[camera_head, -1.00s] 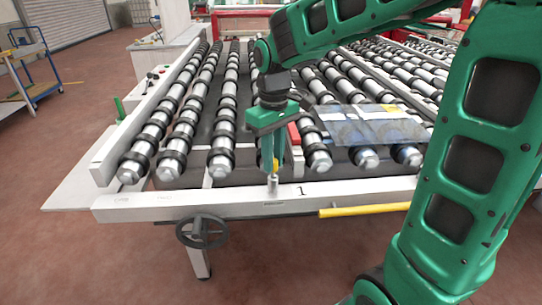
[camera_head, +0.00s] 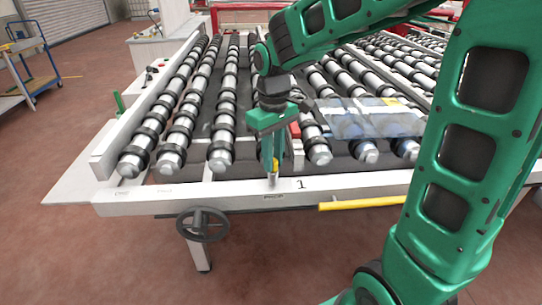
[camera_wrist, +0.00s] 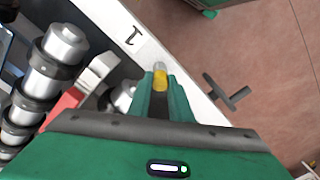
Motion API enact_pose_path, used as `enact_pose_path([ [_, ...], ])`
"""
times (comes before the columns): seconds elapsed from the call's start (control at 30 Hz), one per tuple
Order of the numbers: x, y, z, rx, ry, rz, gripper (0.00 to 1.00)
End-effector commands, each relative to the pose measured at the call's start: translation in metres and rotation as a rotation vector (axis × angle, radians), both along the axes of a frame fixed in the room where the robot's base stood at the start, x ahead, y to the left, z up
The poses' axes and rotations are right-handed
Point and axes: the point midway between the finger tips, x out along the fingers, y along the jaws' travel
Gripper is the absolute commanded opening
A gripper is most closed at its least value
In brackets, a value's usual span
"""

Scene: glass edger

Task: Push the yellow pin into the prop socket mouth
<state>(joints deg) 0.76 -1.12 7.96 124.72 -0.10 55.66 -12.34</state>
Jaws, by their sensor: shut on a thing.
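The yellow pin (camera_wrist: 160,78) shows in the wrist view between my fingertips. In the head view only a small part of the pin (camera_head: 275,165) shows at the fingertips. My gripper (camera_head: 273,163) points down over the front rail and is shut on the pin. The prop socket (camera_head: 273,179) is a small grey metal cylinder standing on the rail beside the printed "1". It also shows in the wrist view (camera_wrist: 159,66), directly at the pin's end. The pin's lower end and the socket mouth are hidden, so I cannot tell how deep the pin sits.
The white front rail (camera_head: 350,187) carries the "1" mark. Rollers (camera_head: 222,150) lie behind it, with a glass sheet (camera_head: 370,122) on them at the right. A black handwheel (camera_head: 203,225) and a yellow bar (camera_head: 360,202) are at the rail's front.

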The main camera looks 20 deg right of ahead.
Motion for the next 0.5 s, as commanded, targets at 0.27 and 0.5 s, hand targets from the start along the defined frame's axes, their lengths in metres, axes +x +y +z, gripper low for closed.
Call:
enact_pose_path([
  [0.27, -0.0003, 0.0000, -0.0025, 0.000, 0.001, 0.000, 0.40],
  [0.5, -0.0002, -0.0001, -0.0017, 0.000, 0.001, 0.000, 0.40],
])
